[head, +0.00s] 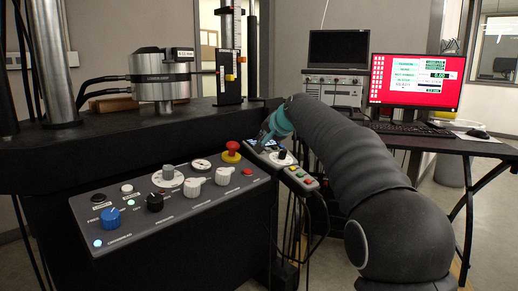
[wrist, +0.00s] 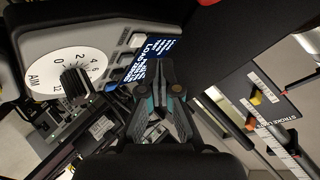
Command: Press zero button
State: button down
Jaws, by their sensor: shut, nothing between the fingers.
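A small grey control box (head: 270,158) with a lit display and a black knob sits at the right end of the front panel. I cannot read which button is zero. My gripper (head: 264,138) is shut and empty, over the display end of the box. In the wrist view its fingertips (wrist: 160,68) overlap the display's edge; I cannot tell whether they touch it.
The sloped panel (head: 120,235) holds several knobs and a red mushroom button (head: 232,150). A small pendant with coloured buttons (head: 300,177) is beside my arm. A steel cylinder (head: 160,78) and columns stand behind. A desk with a red-screened monitor (head: 415,80) is at right.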

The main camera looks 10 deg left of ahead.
jog(key=shift+s+d+r+p, duration=0.15)
jog(key=shift+r+p, duration=0.25)
jog(key=shift+r, duration=0.25)
jog(key=shift+s+d+r+p, duration=0.1)
jog(key=shift+r+p, duration=0.3)
jog(key=shift+r, duration=0.3)
jog(key=shift+s+d+r+p, duration=0.15)
jog(key=shift+r+p, duration=0.25)
jog(key=shift+r, duration=0.25)
